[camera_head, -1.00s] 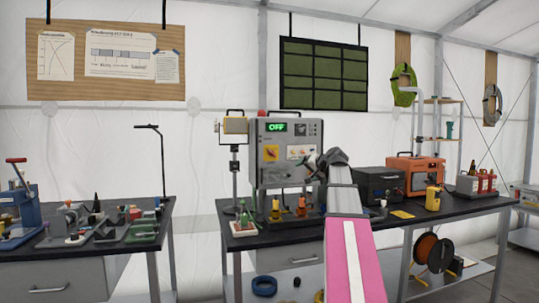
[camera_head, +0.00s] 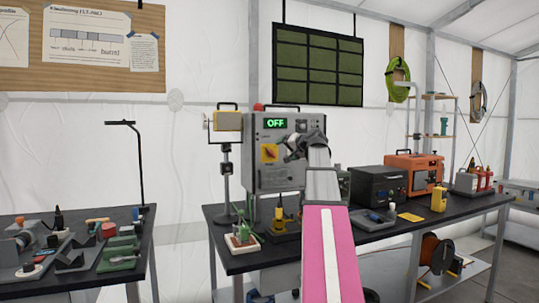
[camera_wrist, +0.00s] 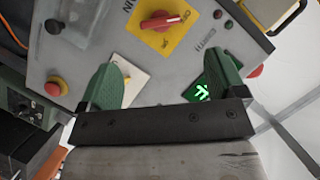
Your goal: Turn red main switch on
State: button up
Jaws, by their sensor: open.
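The red main switch (camera_wrist: 162,22) is a rotary knob on a yellow plate, seen near the top of the wrist view. In the head view its yellow plate (camera_head: 269,153) is on the front of a grey control box (camera_head: 262,180). The box's green display (camera_head: 276,123) reads OFF. My gripper (camera_wrist: 160,72) is open and empty, with green fingers spread apart. The switch lies beyond the fingertips, roughly between their lines, and appears untouched. In the head view my gripper (camera_head: 294,148) is in front of the panel, just right of the yellow plate, hiding part of the panel.
Red buttons (camera_wrist: 56,87) are at the panel's edges. A lamp on a stand (camera_head: 226,125) is left of the box. A black case (camera_head: 378,188) and an orange unit (camera_head: 413,172) stand to the right on the black bench (camera_head: 225,262). Small tools stand before the box.

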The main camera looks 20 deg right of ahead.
aim_at(272, 154)
jog(key=x, duration=1)
jog(key=c, duration=0.9)
